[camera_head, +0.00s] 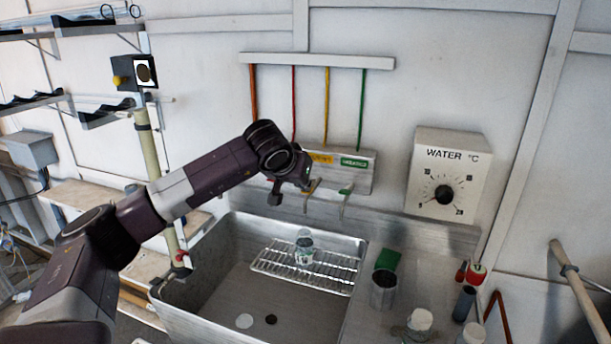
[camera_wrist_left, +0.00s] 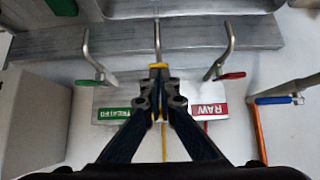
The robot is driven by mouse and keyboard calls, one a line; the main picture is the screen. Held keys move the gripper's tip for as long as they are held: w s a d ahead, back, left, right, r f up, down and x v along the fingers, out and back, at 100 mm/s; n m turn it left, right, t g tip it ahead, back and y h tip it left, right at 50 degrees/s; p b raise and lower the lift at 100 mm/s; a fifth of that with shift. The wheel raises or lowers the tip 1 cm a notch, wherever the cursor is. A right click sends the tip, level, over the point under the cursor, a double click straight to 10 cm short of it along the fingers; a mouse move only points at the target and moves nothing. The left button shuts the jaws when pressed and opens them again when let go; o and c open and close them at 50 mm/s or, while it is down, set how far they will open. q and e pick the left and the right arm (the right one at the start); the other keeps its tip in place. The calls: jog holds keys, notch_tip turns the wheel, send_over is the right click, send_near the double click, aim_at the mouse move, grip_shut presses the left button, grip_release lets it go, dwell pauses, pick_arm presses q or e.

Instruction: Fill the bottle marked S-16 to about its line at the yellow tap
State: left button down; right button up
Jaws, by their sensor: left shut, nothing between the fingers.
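A small clear bottle (camera_head: 304,245) with a whitish label stands on the wire rack (camera_head: 330,272) in the sink, under the taps; its marking is too small to read. The yellow tap (camera_head: 311,190) is on the wall above the sink, partly hidden by my left gripper. My left gripper (camera_head: 303,178) is at the tap row. In the left wrist view, the gripper (camera_wrist_left: 160,104) is shut and empty, its fingertips right at the yellow-collared base of the yellow tap's spout (camera_wrist_left: 157,45). I cannot tell whether they touch. My right gripper is out of view.
A metal cup (camera_head: 383,290) and several containers stand right of the sink (camera_head: 205,280). A water dial box (camera_head: 445,175) hangs on the wall.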

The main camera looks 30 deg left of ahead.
pick_arm(q)
jog(key=shift+r, duration=0.1)
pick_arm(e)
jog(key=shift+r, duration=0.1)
pick_arm(q)
jog(key=shift+r+p, duration=0.7)
jog(key=shift+p, duration=0.05)
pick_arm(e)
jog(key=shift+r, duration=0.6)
pick_arm(q)
jog(key=shift+r, duration=0.2)
jog(key=s+d+r, duration=0.1)
jog(key=s+r, duration=0.3)
jog(key=r, duration=0.7)
jog(key=shift+s+r+p, duration=0.3)
jog(key=shift+r, duration=0.05)
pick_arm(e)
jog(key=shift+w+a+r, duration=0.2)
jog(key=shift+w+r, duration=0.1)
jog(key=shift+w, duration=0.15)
pick_arm(q)
jog(key=shift+s, duration=0.1)
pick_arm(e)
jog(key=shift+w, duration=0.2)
